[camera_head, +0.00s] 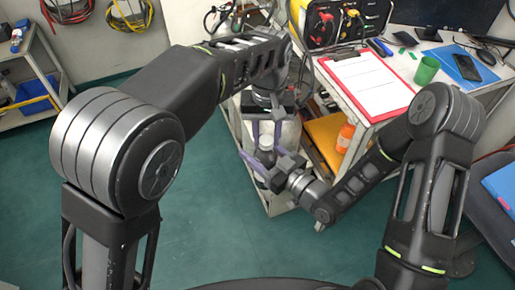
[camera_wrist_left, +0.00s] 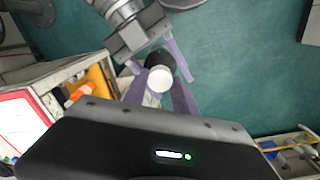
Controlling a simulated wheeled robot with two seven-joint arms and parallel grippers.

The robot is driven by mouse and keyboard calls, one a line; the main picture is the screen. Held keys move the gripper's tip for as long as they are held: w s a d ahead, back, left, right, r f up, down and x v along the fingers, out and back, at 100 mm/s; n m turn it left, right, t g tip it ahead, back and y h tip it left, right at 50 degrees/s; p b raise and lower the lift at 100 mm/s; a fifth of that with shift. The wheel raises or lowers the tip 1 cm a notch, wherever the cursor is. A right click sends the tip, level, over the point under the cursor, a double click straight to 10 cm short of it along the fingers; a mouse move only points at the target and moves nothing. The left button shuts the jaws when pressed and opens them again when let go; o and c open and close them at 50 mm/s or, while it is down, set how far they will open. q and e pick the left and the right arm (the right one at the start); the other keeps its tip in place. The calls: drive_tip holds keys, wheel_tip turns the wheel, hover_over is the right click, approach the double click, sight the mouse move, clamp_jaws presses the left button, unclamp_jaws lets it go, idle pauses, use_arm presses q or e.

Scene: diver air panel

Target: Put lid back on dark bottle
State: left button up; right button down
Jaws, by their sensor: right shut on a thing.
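A white round lid (camera_wrist_left: 160,79) shows between the fingers of my left gripper (camera_wrist_left: 159,92). My right gripper (camera_head: 267,163) comes in from the side, shut on the dark bottle, with a purple finger on each side.
A white cart (camera_head: 395,118) at right carries a red clipboard (camera_head: 367,85), a green cup (camera_head: 427,70) and a monitor. A shelf unit (camera_head: 45,45) is at far left. Green floor (camera_head: 205,215) is clear in front.

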use_arm(q)
clamp_jaws()
drive_tip(key=o, duration=0.7)
unclamp_jaws()
wheel_tip(320, 180, up, 8)
drive_tip(key=shift+f, duration=0.25)
